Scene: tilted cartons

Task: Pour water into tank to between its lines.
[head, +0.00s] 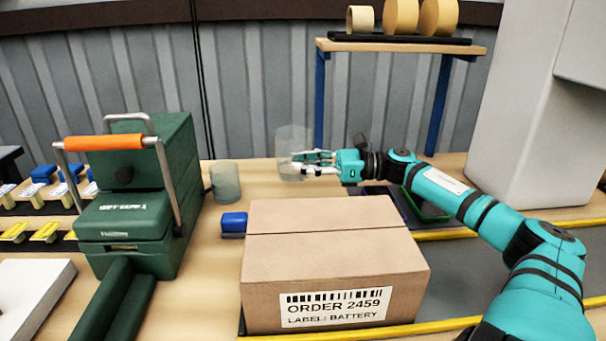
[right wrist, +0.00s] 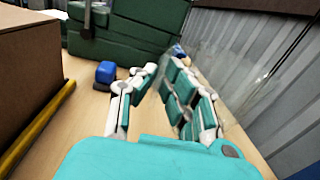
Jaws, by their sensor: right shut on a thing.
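A clear, colourless vessel (head: 291,138) is held by my right gripper (head: 302,163) above the table behind the carton, and it looks about upright. The fingers are shut on its lower side. In the right wrist view the gripper (right wrist: 163,69) shows its jointed fingers, with the see-through vessel (right wrist: 225,84) faint around and beyond them. A greenish see-through cylinder (head: 226,182) stands upright on the table to the left, apart from the held vessel. I cannot tell which is the tank. Water level and lines cannot be made out. My left gripper is out of view.
A closed carton (head: 330,240) stands in front, labelled ORDER 2459. A green machine (head: 136,205) with an orange handle is at left. A blue block (head: 233,221) lies beside the carton. A raised shelf (head: 400,46) with rolls stands behind. The table between cylinder and held vessel is clear.

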